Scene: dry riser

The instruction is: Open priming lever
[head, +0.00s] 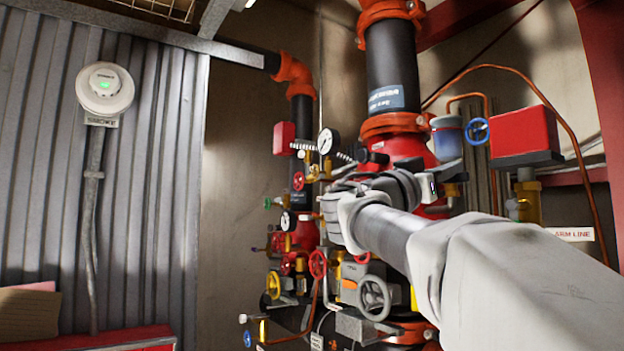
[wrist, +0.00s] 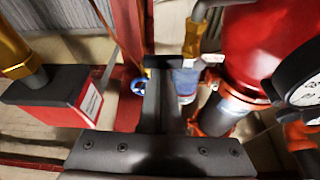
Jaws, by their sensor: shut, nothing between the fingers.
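My gripper (wrist: 158,65) is shut and empty in the wrist view; its dark fingers run up the middle of the picture. The fingertips overlap the view of a blue-and-clear cup (wrist: 186,82), so I cannot tell whether they touch anything. In the head view my arm reaches in from the lower right to the red riser valve, and the fingertips are hard to make out. I cannot pick out the priming lever for certain in either view.
A red box (head: 525,134) on a brass fitting stands right of the cup. A second, thinner riser with a pressure gauge (head: 327,141) and several small valves stands left. A grey handwheel (head: 373,297) sits below my arm. A smoke detector (head: 104,88) is on the corrugated wall.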

